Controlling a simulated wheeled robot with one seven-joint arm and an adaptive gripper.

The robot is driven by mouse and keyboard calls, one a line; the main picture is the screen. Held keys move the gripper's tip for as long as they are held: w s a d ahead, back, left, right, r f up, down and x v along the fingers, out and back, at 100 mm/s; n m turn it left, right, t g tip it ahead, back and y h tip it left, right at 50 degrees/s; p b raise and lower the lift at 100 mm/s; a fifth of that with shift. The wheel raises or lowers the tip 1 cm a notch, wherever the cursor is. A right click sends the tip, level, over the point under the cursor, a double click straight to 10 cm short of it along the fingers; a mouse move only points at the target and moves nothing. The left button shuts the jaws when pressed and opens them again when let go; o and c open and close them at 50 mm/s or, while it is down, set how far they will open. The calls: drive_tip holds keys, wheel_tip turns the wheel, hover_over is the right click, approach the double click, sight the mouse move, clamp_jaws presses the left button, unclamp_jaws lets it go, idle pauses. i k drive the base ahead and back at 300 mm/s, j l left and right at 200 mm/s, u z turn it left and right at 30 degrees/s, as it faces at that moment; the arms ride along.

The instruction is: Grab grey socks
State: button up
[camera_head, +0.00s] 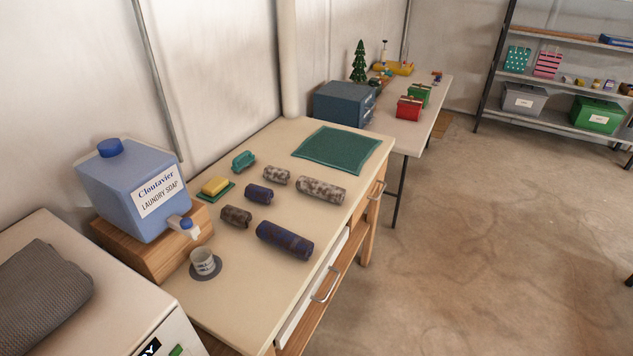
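Several rolled cloth bundles that look like socks lie on the pale wooden table (236,288). A small grey mottled roll (277,175) and a larger grey mottled roll (321,189) lie toward the back. A small brownish-grey roll (236,216) lies nearer the front left. A small dark blue roll (259,194) lies between them, and a long dark blue roll (285,240) lies near the table's right edge. All lie apart from each other. I cannot tell for certain which are the grey socks. My gripper is not in view.
A blue laundry soap jug (125,195) stands on a wooden block (150,258). A cup (203,261), a yellow sponge (215,186), a teal item (243,160) and a green mat (337,149) share the table. Grey knit cloth (40,295) lies at left. Floor at right is clear.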

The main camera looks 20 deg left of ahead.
sight(240, 218)
drive_tip(key=i+u, duration=0.1)
drive_tip(key=i, duration=0.4)
drive_tip(key=i+l+u, duration=0.1)
drive_tip(key=i, duration=0.35)
drive_tip(key=i+l+u, duration=0.1)
drive_tip(key=i, duration=0.4)
drive_tip(key=i+u, duration=0.15)
drive_tip(key=u, duration=0.3)
drive_tip(key=i+u, duration=0.2)
drive_tip(key=u, duration=0.3)
drive_tip(key=i+l+u, duration=0.1)
drive_tip(key=u, duration=0.35)
drive_tip(key=i+l+u, duration=0.2)
drive_tip(key=u, duration=0.25)
drive_tip(key=i+u, duration=0.15)
drive_tip(key=u, duration=0.25)
drive_tip(key=i+l+u, duration=0.1)
drive_tip(key=u, duration=0.25)
drive_tip(key=i+l+u, duration=0.15)
drive_tip(key=u, duration=0.25)
drive_tip(key=i+l+u, duration=0.2)
drive_tip(key=u, duration=0.2)
